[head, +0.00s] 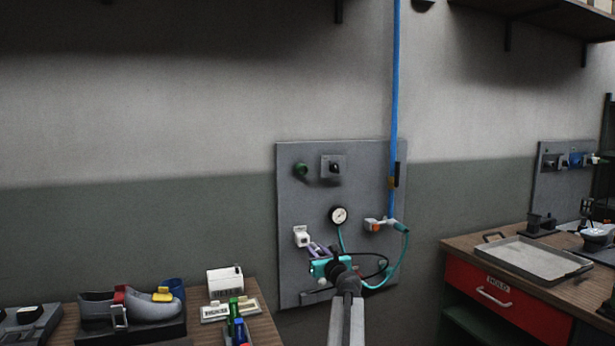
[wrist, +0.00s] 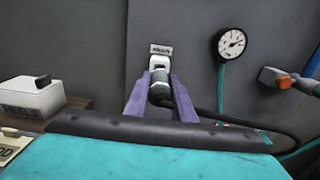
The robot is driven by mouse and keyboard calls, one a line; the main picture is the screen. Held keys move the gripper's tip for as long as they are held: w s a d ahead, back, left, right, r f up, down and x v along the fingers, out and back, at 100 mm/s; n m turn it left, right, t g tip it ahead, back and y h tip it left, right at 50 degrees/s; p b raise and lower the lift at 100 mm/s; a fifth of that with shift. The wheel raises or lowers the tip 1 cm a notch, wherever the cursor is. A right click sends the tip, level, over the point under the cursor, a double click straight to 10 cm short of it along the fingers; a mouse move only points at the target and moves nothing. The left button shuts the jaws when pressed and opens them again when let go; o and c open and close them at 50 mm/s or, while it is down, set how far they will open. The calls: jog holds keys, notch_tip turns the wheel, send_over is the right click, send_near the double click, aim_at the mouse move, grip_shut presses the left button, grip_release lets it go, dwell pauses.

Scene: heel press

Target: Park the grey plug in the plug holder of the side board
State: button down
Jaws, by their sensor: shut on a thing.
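My gripper (wrist: 160,84) has two purple fingers, shut on the grey plug (wrist: 160,92). A black cable runs from the plug to the lower right. The white plug holder (wrist: 160,62) sits on the side board (wrist: 190,25), under a small label. The plug's far end is at the holder's front. I cannot tell how deep it sits in it. In the head view the plug holder (head: 301,235) is at the board's left, with my gripper (head: 312,248) just right of it. The plug is mostly hidden there by the fingers.
A pressure gauge (head: 339,215) and an orange-tipped valve (head: 375,226) with a teal hose (head: 404,250) are right of the holder. A bench at lower left bears a grey shoe (head: 135,307) and a white box (head: 225,281). A tray (head: 525,258) lies on the right bench.

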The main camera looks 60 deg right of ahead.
jog(key=shift+f+b, duration=0.35)
jog(key=shift+f, duration=0.35)
jog(key=shift+p+x, duration=0.75)
jog(key=shift+x, duration=3.2)
dwell(2.7)
jog(key=c, duration=1.4)
grip_release()
jog(key=shift+c, duration=0.2)
jog(key=shift+s, duration=0.15)
